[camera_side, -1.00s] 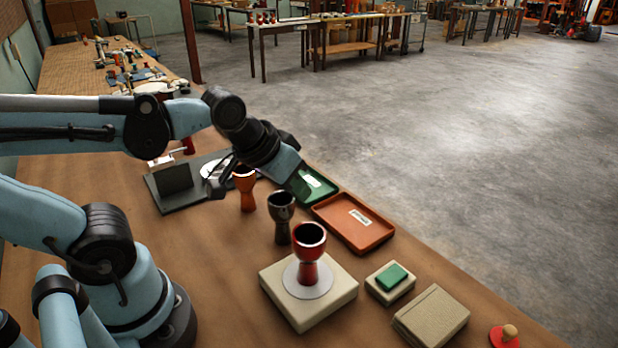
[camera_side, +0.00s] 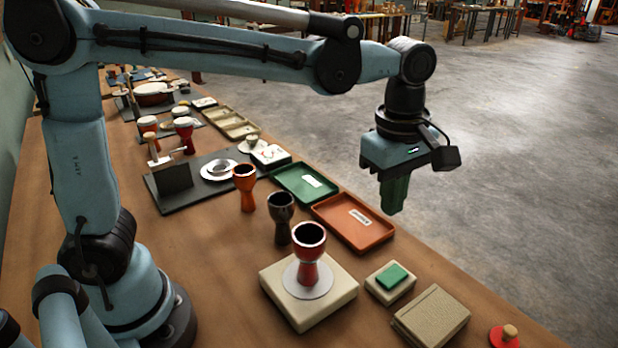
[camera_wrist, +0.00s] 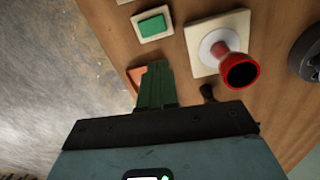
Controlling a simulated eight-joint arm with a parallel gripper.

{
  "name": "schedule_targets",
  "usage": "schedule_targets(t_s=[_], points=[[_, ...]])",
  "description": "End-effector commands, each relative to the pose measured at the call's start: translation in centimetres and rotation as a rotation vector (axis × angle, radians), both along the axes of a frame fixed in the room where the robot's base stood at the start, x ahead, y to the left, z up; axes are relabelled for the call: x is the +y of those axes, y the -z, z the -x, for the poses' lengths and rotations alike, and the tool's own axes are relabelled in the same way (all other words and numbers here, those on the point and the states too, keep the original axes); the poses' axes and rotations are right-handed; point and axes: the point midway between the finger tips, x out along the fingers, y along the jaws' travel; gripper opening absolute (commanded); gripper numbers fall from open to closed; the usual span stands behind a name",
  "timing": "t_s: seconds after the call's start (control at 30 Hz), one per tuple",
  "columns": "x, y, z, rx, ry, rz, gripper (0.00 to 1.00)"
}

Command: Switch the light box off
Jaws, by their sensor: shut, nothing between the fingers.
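A small cream box with a green push plate (camera_side: 391,276), which looks like a switch, sits near the table's right edge; it also shows at the top of the wrist view (camera_wrist: 152,26). A larger cream box (camera_side: 332,310) to its left, perhaps the light box, carries a pale disc with a red goblet drum (camera_side: 309,254) upright on it. Whether it is lit I cannot tell. My gripper (camera_side: 392,210) points down with its green fingers shut and empty. It hangs in the air above and behind the green plate, apart from it. The fingers show also in the wrist view (camera_wrist: 155,68).
An orange tray (camera_side: 352,222) and a green tray (camera_side: 304,184) lie along the edge behind. A dark goblet (camera_side: 281,218) and an orange goblet (camera_side: 244,188) stand left of them. A ribbed cream box (camera_side: 432,316) and a red knobbed disc (camera_side: 505,337) lie in front.

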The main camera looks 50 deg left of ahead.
Motion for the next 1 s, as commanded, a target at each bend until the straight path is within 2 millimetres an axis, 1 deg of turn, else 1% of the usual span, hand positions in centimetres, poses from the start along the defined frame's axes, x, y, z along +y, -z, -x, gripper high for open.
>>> schedule_targets(t_s=[0.03,0.2,0.67,0.83,1.0], points=[[-0.6,0.1,-0.2,0.014,-0.033,-0.003,0.0],[-1.5,0.3,-0.4,0.043,-0.116,-0.013,0.0],[-1.6,0.5,-0.4,0.047,-0.131,-0.015,0.0],[-1.6,1.9,-0.4,0.046,-0.13,-0.015,0.0],[-1.6,4.6,-0.4,0.046,-0.13,-0.015,0.0]])
